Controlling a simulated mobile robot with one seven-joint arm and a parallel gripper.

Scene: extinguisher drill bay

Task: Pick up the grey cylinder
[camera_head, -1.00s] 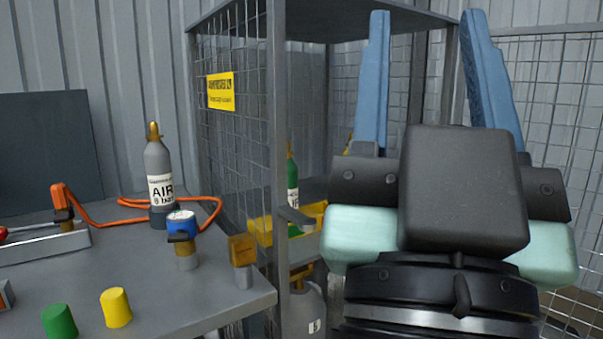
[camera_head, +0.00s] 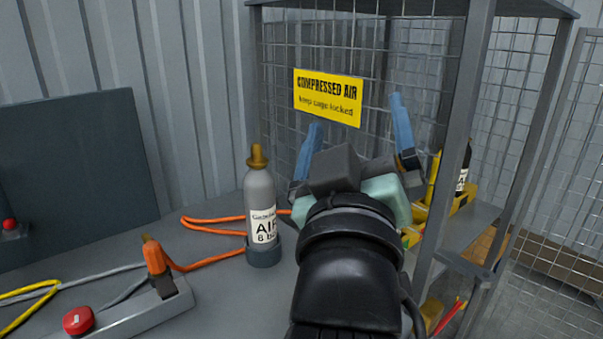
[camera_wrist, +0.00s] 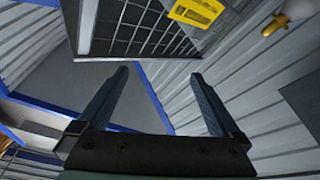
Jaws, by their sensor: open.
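The grey cylinder (camera_head: 262,190) has a brass top and a white "AIR 8 bar" label. It stands upright in a dark round base on the grey bench, left of my arm in the head view. A brass valve with a pale rounded edge, probably the cylinder's top (camera_wrist: 274,24), shows at the upper right of the wrist view. My gripper (camera_head: 357,112) is open, its two blue fingers wide apart and pointing up in the head view. It is right of the cylinder, in front of the cage mesh, and apart from the cylinder. Nothing is between the fingers (camera_wrist: 160,74).
The mesh cage (camera_head: 452,150) with a yellow "COMPRESSED AIR" sign (camera_head: 328,97) stands behind and right of my gripper. An orange hose (camera_head: 212,219) runs behind the cylinder. A grey bar with an orange handle (camera_head: 155,257) and a red button (camera_head: 78,320) are at front left.

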